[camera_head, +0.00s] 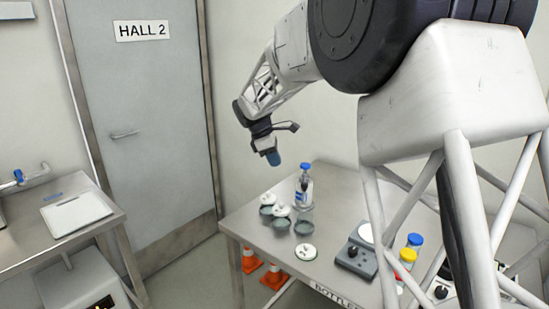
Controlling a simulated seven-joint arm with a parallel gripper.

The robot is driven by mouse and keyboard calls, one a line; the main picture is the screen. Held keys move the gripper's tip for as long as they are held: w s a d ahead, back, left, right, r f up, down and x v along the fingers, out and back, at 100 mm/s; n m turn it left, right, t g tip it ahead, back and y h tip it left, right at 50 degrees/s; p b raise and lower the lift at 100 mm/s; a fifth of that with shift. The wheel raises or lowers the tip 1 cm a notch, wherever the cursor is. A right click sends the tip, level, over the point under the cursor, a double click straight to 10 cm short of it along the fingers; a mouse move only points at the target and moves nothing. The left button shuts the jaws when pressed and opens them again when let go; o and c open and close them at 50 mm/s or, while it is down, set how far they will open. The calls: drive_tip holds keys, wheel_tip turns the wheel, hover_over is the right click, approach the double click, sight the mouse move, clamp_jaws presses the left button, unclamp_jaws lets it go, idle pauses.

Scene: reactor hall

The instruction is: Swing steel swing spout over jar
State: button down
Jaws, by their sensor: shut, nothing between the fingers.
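My gripper (273,158) hangs in the air above the back left of the right-hand steel table, fingers pointing down, shut and empty. Several small grey-green jars stand on that table; one jar (304,228) is at the front of the group, and some have pale tops. I cannot tell which jar the task means. A thin metal pipe with a blue part (18,176) rises over the left bench and may be the swing spout; its lower end is cut off by the picture edge. My gripper is well apart from the pipe and the jars.
A clear bottle with a blue cap (304,184) stands behind the jars. A white disc (303,252), a grey device (357,252) and blue- and yellow-capped containers share the table (240,222). A flat white pad (76,212) lies on the left bench. Orange cones (273,277) stand below.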

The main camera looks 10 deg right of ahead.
sight(304, 188)
drive_tip(key=d+f, duration=0.6)
drive_tip(key=f, duration=0.1)
drive_tip(key=shift+s+d, duration=0.4)
drive_tip(key=shift+s, duration=0.05)
drive_tip(key=shift+s+d, duration=0.15)
drive_tip(key=shift+d, duration=0.45)
drive_tip(key=shift+a+f, duration=0.1)
drive_tip(key=shift+a, duration=0.05)
